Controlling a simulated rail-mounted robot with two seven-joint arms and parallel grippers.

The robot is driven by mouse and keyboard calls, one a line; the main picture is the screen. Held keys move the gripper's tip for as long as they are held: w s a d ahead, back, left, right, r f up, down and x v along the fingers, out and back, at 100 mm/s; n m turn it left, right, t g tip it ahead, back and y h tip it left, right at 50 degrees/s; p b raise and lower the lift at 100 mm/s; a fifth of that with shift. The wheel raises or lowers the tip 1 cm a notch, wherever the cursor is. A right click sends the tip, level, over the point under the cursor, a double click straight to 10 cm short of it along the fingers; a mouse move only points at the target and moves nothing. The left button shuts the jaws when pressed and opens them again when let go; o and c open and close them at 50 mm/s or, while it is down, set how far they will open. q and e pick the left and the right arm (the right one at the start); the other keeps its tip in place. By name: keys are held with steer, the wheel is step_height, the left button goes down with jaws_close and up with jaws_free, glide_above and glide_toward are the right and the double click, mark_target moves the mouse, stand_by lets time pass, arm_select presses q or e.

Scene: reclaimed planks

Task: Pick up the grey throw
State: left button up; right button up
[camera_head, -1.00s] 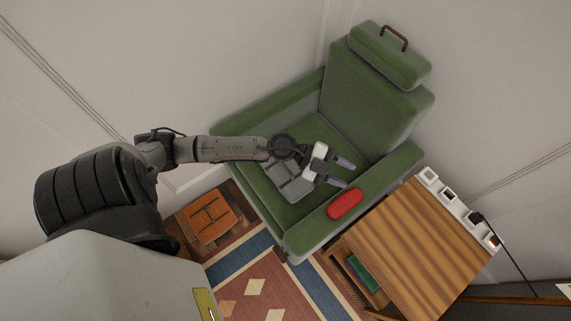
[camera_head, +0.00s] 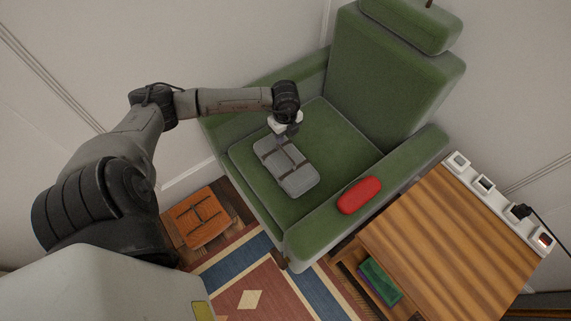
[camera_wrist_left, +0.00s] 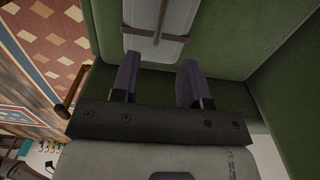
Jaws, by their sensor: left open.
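The grey throw (camera_head: 297,176) is a folded bundle with dark straps, lying on the seat of the green armchair (camera_head: 335,140). In the left wrist view the throw (camera_wrist_left: 160,22) shows at the top, just beyond my fingertips, partly cut off by the frame edge. My left gripper (camera_head: 280,137) points down at the throw's far edge in the head view. Its two purple fingers (camera_wrist_left: 158,63) are apart with nothing between them but green seat. I cannot tell the exact height above the seat. My right gripper is not in view.
A red cushion-like item (camera_head: 359,195) lies on the chair's near armrest. A wooden side table (camera_head: 450,235) with a white strip of sockets stands at the right. An orange strapped bundle (camera_head: 200,217) lies on the floor at the left. The chair's backrest rises behind the seat.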

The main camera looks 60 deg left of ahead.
mark_target(285, 152)
arm_select(q)
step_height(285, 152, down, 8)
steer(key=b, duration=0.3)
steer(key=shift+d+r, duration=0.1)
step_height(285, 152, down, 5)
steer(key=b, duration=0.3)
steer(key=shift+w+b, duration=0.1)
steer(key=shift+b, duration=0.25)
steer(key=shift+a, duration=0.2)
steer(key=c, duration=0.3)
jaws_close()
steer(key=shift+r, duration=0.1)
stand_by(0.3)
